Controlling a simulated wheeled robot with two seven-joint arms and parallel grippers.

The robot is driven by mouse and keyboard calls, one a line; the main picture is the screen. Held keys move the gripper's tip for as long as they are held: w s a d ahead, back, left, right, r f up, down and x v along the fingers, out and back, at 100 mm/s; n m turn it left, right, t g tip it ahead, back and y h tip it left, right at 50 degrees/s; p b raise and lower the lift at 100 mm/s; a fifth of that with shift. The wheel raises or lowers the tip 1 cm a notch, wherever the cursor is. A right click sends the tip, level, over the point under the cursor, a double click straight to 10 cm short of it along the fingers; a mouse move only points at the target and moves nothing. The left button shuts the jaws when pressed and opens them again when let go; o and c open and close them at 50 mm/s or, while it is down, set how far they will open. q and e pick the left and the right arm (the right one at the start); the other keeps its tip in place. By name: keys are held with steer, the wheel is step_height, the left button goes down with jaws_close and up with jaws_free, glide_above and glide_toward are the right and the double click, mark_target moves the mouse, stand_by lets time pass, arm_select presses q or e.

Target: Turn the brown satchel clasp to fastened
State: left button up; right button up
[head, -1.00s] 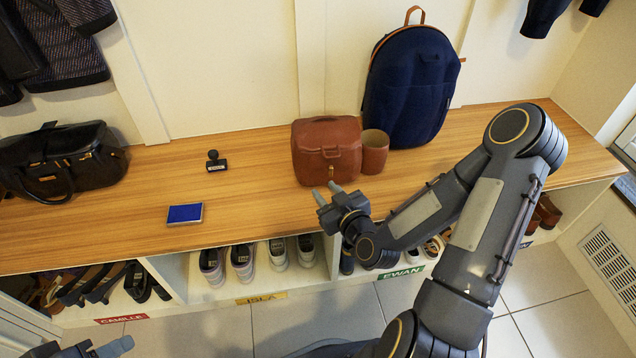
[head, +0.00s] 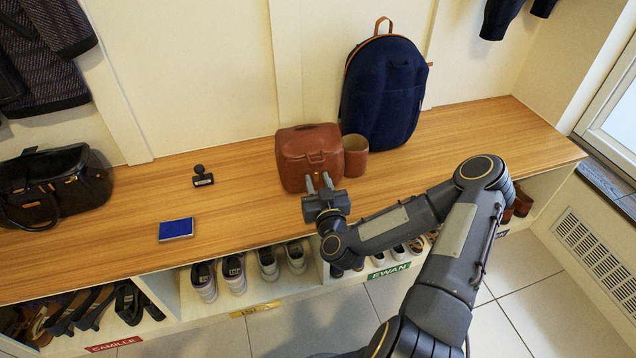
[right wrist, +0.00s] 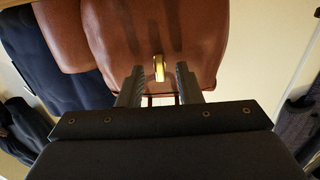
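The brown satchel (head: 301,152) stands upright on the wooden bench, and its front also shows in the right wrist view (right wrist: 200,35). Its small gold clasp (right wrist: 158,68) sits low on the front in the right wrist view, between the two fingers and a little beyond them. In the head view the clasp is hidden behind my fingers. My right gripper (head: 319,184) is open in front of the satchel, its fingers pointing at it; the wrist view shows the open fingers (right wrist: 159,85) apart with nothing between them. Contact with the clasp cannot be told. My left gripper is not in view.
A brown cup (head: 355,160) stands against the satchel's right side, with a navy backpack (head: 383,95) behind. A stamp (head: 203,177), a blue pad (head: 176,229) and a black bag (head: 55,185) lie left on the bench (head: 240,205). Shoes fill the cubbies below.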

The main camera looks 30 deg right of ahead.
steer(key=shift+w, duration=0.15)
jaws_close()
